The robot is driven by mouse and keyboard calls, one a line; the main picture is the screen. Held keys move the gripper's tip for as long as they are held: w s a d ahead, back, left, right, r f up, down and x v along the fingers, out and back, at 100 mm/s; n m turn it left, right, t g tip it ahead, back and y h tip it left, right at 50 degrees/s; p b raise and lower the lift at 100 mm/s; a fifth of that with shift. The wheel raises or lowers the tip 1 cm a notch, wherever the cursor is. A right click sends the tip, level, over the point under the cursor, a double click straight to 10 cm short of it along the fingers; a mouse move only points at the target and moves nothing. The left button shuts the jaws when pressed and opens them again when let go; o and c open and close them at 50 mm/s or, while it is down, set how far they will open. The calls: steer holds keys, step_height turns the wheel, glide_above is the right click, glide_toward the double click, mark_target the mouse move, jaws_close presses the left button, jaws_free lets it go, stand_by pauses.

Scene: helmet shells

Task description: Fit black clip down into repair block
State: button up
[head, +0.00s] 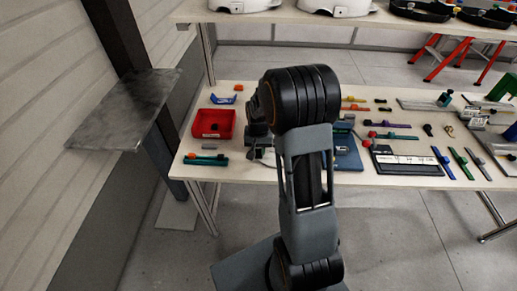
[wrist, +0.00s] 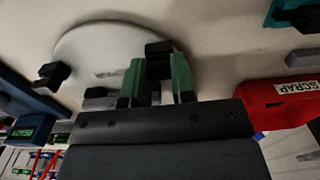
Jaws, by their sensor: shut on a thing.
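In the wrist view the two green fingers of my gripper (wrist: 160,78) are closed on a small black clip (wrist: 158,52). The clip sits between the fingertips, in front of a pale round plate (wrist: 90,48). A dark piece with a greyish top (wrist: 98,92) lies just left of the left finger, partly hidden by my gripper. Another black piece (wrist: 52,76) stands at the plate's left edge. I cannot tell which piece is the repair block, or whether the clip touches anything. In the head view my arm hides the fingers and the clip.
A red SCRAP bin (head: 213,125) stands on the table (head: 225,96) left of my arm; it also shows in the wrist view (wrist: 285,98). A blue board (head: 347,157) lies right of my arm. Several tools and a black-and-white tray (head: 405,164) crowd the right side.

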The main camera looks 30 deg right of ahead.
mark_target(258, 150)
steer(key=o, duration=1)
step_height(258, 150, up, 14)
steer(key=shift+f, duration=0.15)
stand_by(0.3)
steer(key=s+a+r+n+t, duration=0.1)
steer(key=s+a+n, duration=0.1)
steer(key=s, duration=0.3)
steer(key=s+a+n+t, duration=0.1)
steer(key=s+a+n, duration=0.1)
steer(key=s+a, duration=0.2)
steer(key=s+a+r+n+t, duration=0.1)
steer(key=s+a+n, duration=0.1)
steer(key=s, duration=0.5)
steer(key=shift+a+r+t+p, duration=0.3)
steer(key=shift+a+r, duration=0.05)
steer(key=shift+a, duration=0.45)
